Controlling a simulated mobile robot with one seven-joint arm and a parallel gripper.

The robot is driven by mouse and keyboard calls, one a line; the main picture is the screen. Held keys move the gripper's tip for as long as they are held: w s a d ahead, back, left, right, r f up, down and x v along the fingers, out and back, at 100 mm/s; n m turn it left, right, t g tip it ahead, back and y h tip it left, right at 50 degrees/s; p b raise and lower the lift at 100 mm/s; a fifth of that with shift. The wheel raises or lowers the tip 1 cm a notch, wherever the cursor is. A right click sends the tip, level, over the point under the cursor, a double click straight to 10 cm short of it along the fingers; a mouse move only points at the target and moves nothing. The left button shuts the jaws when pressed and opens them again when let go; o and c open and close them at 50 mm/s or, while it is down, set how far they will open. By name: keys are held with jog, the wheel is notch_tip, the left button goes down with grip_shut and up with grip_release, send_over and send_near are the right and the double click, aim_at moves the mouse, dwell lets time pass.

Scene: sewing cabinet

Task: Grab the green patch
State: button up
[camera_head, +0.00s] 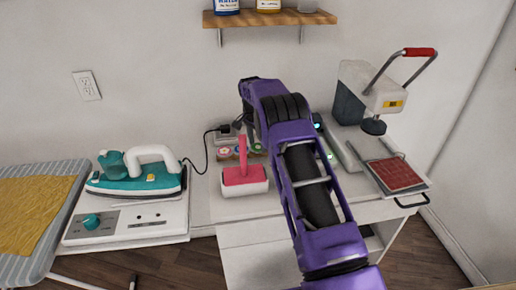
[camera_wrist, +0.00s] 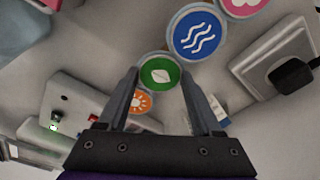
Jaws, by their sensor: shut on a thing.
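The green patch (camera_wrist: 159,71) is a round disc with a white leaf and a pale rim. In the wrist view it sits between the tips of my two dark fingers. My gripper (camera_wrist: 160,80) is shut on it, with one finger at each side. The patch appears close to the white table top (camera_head: 205,201); I cannot tell whether it still touches it. In the head view my purple arm reaches down over the table and the fingertips are hard to make out.
A blue wave patch (camera_wrist: 197,32) and an orange sun patch (camera_wrist: 138,103) lie close to the green one, with a pink patch (camera_wrist: 243,5) beyond.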

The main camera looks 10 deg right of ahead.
grip_shut()
jog(key=shift+r, duration=0.1)
dwell(0.3)
